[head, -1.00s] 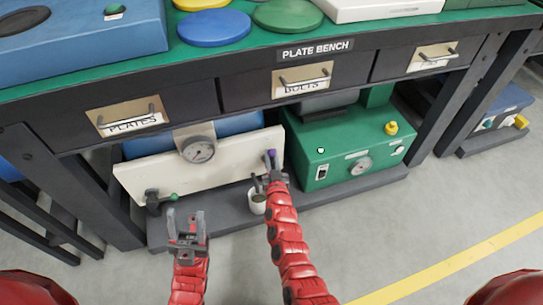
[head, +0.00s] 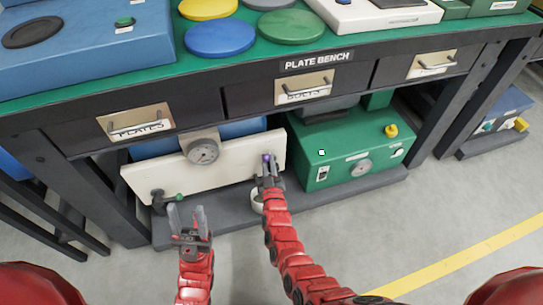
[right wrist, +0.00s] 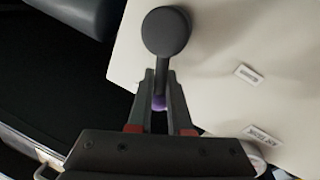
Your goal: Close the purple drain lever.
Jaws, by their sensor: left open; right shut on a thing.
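The purple drain lever (head: 266,157) is on the right end of a white panel (head: 230,167) under the bench. In the right wrist view, its dark round hub (right wrist: 166,32) is at the top, and a dark arm runs down to a purple tip (right wrist: 159,103). My right gripper (head: 268,168) is at the lever; in the right wrist view its fingers (right wrist: 160,95) are shut around the lever's end. They partly cover the tip. My left gripper (head: 188,212) is open and empty, in front of the panel's lower left part.
A green-handled valve (head: 172,197) is at the panel's left end. A gauge (head: 203,150) sits at the panel's top edge. A green box (head: 330,140) stands to the right.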

